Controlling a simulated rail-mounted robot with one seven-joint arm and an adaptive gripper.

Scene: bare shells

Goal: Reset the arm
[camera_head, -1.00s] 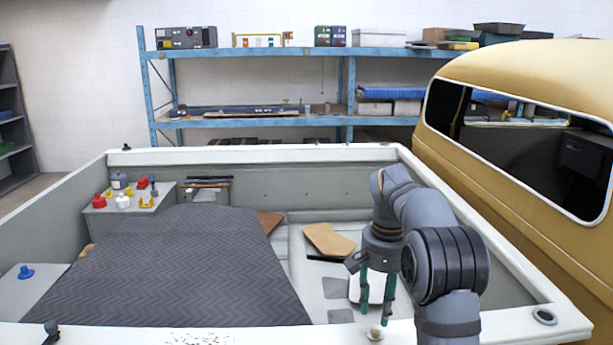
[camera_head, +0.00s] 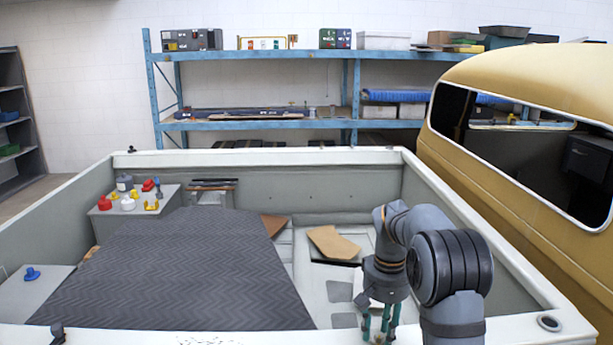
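My gripper (camera_head: 380,323) is at the lower right of the head view, pointing down near the bed's near rim. Its teal fingers stand apart, and I see nothing held between them. The fingertips overlap a small round fitting on the rim in the picture; I cannot tell whether they touch it. My grey arm comes in from the lower right and bends over to the gripper.
A pale truck bed (camera_head: 300,155) surrounds the workspace, with a dark patterned cover (camera_head: 190,265) at left. A grey box (camera_head: 135,222) bears several small coloured items. A tan panel (camera_head: 333,243) lies beyond my gripper. A yellow cab (camera_head: 530,80) stands right; blue shelving (camera_head: 265,124) stands behind.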

